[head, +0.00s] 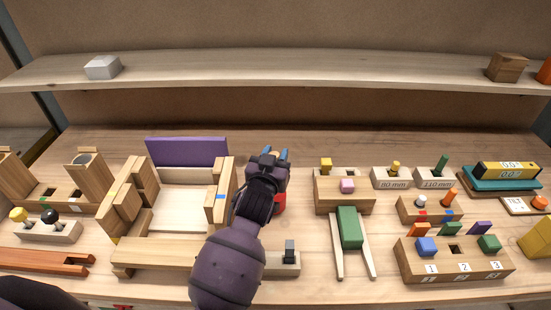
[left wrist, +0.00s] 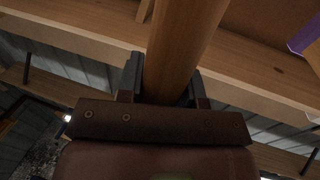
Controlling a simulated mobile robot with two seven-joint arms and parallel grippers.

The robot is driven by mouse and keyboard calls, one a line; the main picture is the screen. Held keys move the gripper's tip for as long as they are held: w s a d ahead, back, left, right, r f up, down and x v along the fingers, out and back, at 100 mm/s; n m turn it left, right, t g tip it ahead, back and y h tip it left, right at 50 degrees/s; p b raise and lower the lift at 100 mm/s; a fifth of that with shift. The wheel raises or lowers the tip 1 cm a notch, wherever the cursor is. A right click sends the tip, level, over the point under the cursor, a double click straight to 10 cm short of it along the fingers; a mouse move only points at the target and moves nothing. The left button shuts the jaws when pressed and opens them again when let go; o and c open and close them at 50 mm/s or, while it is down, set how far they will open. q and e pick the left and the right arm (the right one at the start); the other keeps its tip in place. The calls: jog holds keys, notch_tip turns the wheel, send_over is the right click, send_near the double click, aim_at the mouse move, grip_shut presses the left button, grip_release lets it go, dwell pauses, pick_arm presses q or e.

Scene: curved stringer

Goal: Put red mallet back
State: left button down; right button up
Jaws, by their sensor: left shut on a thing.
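My left gripper (head: 274,156) is over the middle of the workbench, just right of the wooden frame with the purple panel. In the left wrist view it is shut on a round wooden handle (left wrist: 183,45), which passes between its two fingers. A red piece (head: 280,202), apparently the red mallet's head, shows beside and below the gripper in the head view. My gripper and forearm hide most of the mallet there. I cannot tell whether the red piece touches the bench. My right gripper is not in view.
The wooden frame with a purple panel (head: 187,152) stands close on the left. A wooden block with a green piece (head: 349,228) stands on the right. A small grey-switch block (head: 289,252) lies in front. Behind is bare bench, then a raised shelf (head: 300,68).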

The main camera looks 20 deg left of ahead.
pick_arm(q)
jog(key=shift+f, duration=0.4)
jog(key=shift+f, duration=0.15)
jog(key=c, duration=0.8)
grip_release()
jog(key=s, duration=0.7)
jog(key=shift+s+d+b, duration=0.1)
jog(key=shift+s+b, duration=0.2)
jog(key=shift+b, duration=0.05)
